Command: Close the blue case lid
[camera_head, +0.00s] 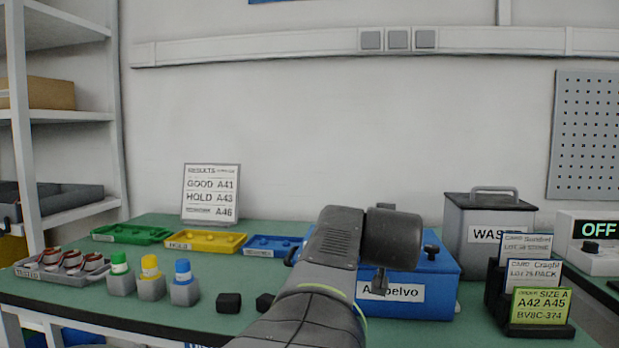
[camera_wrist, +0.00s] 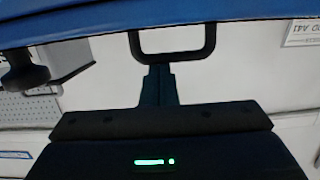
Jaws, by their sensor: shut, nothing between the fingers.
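The blue case (camera_head: 418,309) stands on the green bench in the head view, with a white label on its front. My wrist covers its left and middle top. A dark knob (camera_head: 431,251) shows at its upper right. In the wrist view, which is upside down, a blue surface (camera_wrist: 110,22) of the case crosses the top, with a black loop handle (camera_wrist: 173,56) standing out from it. My gripper (camera_wrist: 158,70) is shut and empty, its fingertips lined up with the handle; contact cannot be told. Whether the lid is fully down is hidden.
A grey waste bin (camera_head: 478,255) and a black card holder (camera_head: 535,328) stand close to the case on the right. Yellow (camera_head: 174,242), green (camera_head: 114,236) and blue (camera_head: 248,246) trays lie to the left. Capped grey blocks (camera_head: 152,289) and black blocks (camera_head: 229,303) sit near the front.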

